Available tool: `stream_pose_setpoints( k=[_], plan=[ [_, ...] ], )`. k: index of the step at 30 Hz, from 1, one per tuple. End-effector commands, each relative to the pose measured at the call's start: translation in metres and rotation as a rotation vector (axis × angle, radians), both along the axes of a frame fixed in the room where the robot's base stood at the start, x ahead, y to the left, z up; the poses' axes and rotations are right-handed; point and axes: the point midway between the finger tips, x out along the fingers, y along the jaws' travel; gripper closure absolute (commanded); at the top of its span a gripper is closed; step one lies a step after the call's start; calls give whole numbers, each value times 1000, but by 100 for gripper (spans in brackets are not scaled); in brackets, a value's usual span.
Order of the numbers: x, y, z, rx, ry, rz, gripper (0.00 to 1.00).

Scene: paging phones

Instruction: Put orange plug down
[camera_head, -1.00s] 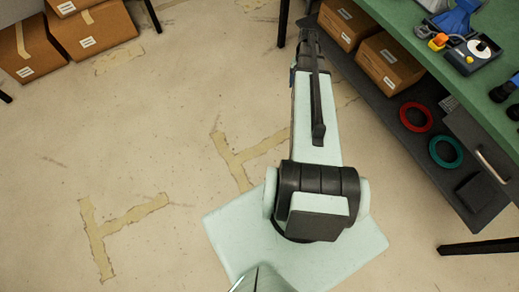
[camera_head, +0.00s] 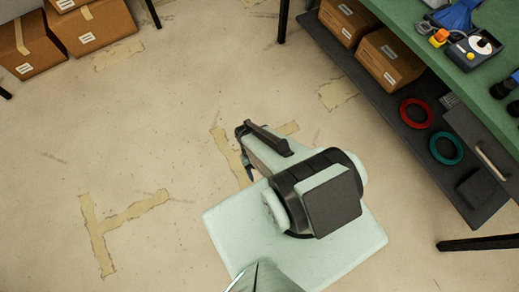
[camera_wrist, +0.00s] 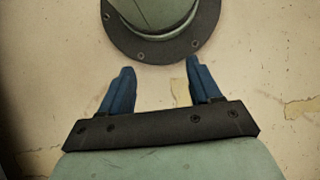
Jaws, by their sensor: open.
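My gripper (camera_wrist: 157,80) is open and empty in the wrist view, its two blue fingers apart with floor and part of my own body beyond them. In the head view my arm is folded back over my base, and the gripper is mostly hidden behind it. An orange plug-like piece (camera_head: 439,37) sits on the green workbench (camera_head: 415,12) at the upper right, against the left side of a dark device with a round white dial (camera_head: 477,46). My gripper is well away from it and not touching it.
A blue object (camera_head: 457,14) is behind the device on the bench. The shelf below holds cardboard boxes (camera_head: 390,58), a red ring (camera_head: 416,113) and a teal ring (camera_head: 446,148). More boxes (camera_head: 90,25) stand at the upper left. The floor (camera_head: 150,120) between is clear.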

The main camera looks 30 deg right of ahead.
Motion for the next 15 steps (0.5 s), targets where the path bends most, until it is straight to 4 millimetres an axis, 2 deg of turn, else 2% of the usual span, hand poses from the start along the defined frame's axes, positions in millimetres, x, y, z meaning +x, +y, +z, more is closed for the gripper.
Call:
stream_pose_setpoints(
  k=[1,5,15],
  plan=[
    [-13,5,0,3,11,24,37],
    [-28,12,-2,6,23,57,37],
    [-32,13,-3,8,26,67,37]
  ],
)
